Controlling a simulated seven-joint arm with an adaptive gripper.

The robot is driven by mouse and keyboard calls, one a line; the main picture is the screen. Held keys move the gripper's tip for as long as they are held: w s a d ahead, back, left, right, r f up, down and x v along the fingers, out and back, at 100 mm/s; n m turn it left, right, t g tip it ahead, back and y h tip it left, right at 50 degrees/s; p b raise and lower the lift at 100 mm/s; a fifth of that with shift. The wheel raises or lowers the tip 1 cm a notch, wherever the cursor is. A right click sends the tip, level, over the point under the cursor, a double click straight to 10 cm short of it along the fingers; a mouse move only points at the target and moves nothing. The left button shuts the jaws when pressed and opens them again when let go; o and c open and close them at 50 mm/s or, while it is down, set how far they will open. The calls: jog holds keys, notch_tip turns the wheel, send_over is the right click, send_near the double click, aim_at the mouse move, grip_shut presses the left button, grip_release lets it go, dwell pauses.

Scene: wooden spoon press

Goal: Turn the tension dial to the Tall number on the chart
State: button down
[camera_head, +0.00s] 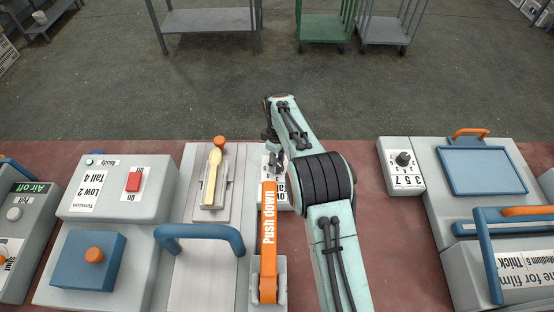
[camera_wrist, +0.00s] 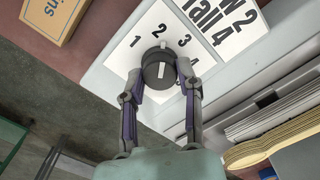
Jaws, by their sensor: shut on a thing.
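The black tension dial (camera_wrist: 158,68) sits on a pale panel with the numbers 1, 2, 3 and 4 around it. My gripper (camera_wrist: 169,76) is shut on the dial, with a finger on either side. A white bar crosses the dial's top, and a small white mark shows at its edge between 2 and 3; I cannot tell the exact setting. The chart (camera_wrist: 222,22) beside it reads "Tall 4", with its upper line cut off. In the head view, a chart (camera_head: 88,190) reads "Low 2, Tall 4". My gripper (camera_head: 271,143) is partly hidden there and the dial cannot be made out.
An orange "Push down" lever (camera_head: 268,240) stands close to my arm. A wooden spoon (camera_head: 212,178) lies in the press left of it. A blue handle (camera_head: 199,233) arches over the pale track. Another dial unit (camera_head: 402,165) stands at right, with bare red-brown table between.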

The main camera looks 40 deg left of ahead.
jog(key=m, duration=0.4)
jog(key=shift+d+f+m, duration=0.1)
jog(key=shift+m, duration=0.2)
jog(key=m, duration=0.3)
jog(key=shift+m, duration=0.4)
jog(key=m, duration=0.4)
jog(key=shift+m, duration=2.1)
jog(key=c, duration=0.7)
grip_release()
jog(key=shift+c, duration=0.2)
